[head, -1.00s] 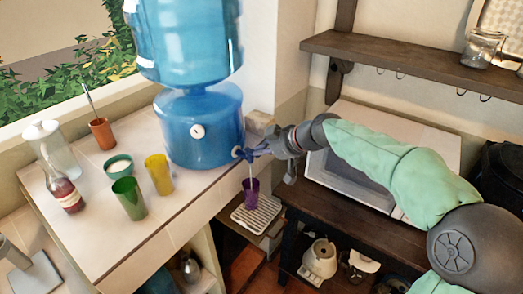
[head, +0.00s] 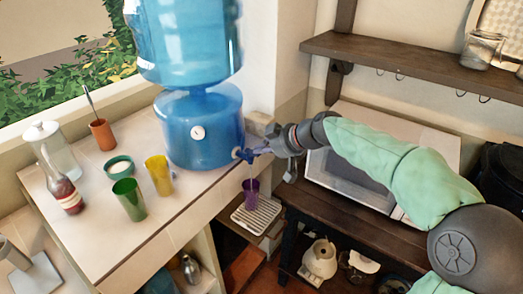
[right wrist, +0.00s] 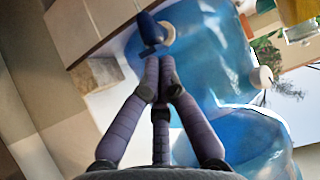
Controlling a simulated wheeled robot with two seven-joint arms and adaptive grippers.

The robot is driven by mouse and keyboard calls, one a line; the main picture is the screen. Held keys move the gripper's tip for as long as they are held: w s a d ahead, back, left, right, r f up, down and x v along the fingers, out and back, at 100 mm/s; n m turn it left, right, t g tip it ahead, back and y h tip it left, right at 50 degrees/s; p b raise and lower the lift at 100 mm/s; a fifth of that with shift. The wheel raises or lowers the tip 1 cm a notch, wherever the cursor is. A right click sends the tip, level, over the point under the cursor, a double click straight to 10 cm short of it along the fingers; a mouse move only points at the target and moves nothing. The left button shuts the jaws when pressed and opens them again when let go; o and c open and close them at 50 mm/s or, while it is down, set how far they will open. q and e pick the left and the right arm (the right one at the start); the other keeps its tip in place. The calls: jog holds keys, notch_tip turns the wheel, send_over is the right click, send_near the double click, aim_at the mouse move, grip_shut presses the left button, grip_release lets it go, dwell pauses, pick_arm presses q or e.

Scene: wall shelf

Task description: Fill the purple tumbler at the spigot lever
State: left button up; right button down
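The purple tumbler (head: 251,187) stands upright on a slatted drip tray (head: 262,215), below the spigot (head: 240,153) of the blue water dispenser (head: 203,135). A thin pale stream seems to run from the spigot down into the tumbler. The level inside is too small to tell. My right gripper (head: 256,151) is at the spigot, its fingertips by the lever. In the right wrist view its fingers (right wrist: 160,70) are drawn together just below the blue spigot part (right wrist: 150,30), with no object visible between them. My left gripper is not in view.
A green tumbler (head: 129,200), a yellow tumbler (head: 159,176), a green-rimmed bowl (head: 119,166), a red bottle (head: 66,192) and a terracotta cup (head: 102,134) stand on the tiled counter. A microwave (head: 348,186) sits behind my right arm, under a wall shelf (head: 420,62).

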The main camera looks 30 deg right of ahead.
jog(key=shift+r, duration=0.4)
jog(key=s+d+r+p, duration=0.1)
jog(key=s+r+p, duration=0.1)
jog(key=r, duration=0.4)
jog(key=s+r+p, duration=0.2)
jog(key=r+p, duration=0.1)
jog(key=r, duration=0.3)
jog(key=shift+d+r, duration=0.15)
jog(key=shift+d, duration=0.2)
dwell(1.2)
